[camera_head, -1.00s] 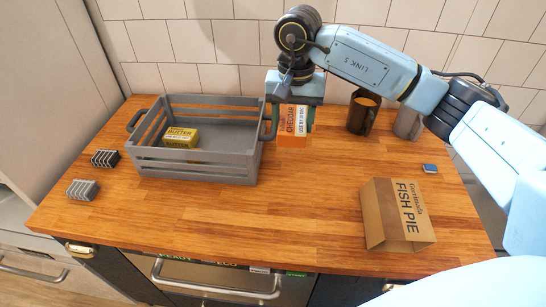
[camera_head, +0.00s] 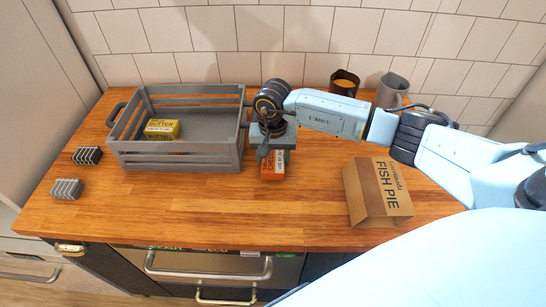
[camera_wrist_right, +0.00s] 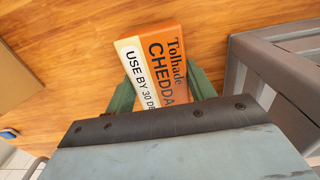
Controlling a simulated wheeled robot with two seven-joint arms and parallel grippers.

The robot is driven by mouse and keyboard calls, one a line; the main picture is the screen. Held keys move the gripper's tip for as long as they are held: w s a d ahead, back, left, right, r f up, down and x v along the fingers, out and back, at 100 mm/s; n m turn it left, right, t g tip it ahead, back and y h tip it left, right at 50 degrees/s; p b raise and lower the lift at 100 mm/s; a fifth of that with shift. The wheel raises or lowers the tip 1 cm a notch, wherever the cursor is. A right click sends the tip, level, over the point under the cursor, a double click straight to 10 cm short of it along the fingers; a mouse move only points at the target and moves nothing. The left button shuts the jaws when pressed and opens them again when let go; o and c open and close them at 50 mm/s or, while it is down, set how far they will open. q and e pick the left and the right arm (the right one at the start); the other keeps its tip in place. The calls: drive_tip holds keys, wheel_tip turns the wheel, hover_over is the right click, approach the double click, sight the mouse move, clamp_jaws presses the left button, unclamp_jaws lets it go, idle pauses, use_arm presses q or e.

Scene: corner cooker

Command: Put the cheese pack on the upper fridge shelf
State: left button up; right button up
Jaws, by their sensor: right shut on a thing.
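The cheese pack (camera_head: 272,166) is an orange and white box marked CHEDDAR. My right gripper (camera_head: 272,150) is shut on it from above, just right of the grey crate. In the right wrist view the cheese pack (camera_wrist_right: 158,72) sits between the two green fingers of the right gripper (camera_wrist_right: 160,90). Whether its lower end touches the worktop I cannot tell. My left gripper is not in view. No fridge shelf can be made out in these views.
A grey slatted crate (camera_head: 182,160) holding a yellow butter pack (camera_head: 162,129) stands on the wooden worktop (camera_head: 220,215). A fish pie box (camera_head: 377,192) stands at the right. Two small striped blocks (camera_head: 87,155) (camera_head: 66,189) lie at the left.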

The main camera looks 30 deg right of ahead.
drive_tip(key=shift+f, duration=0.25)
drive_tip(key=shift+f, duration=0.1)
drive_tip(key=shift+f+b, duration=0.15)
drive_tip(key=shift+b, duration=0.15)
drive_tip(key=o, duration=1.1)
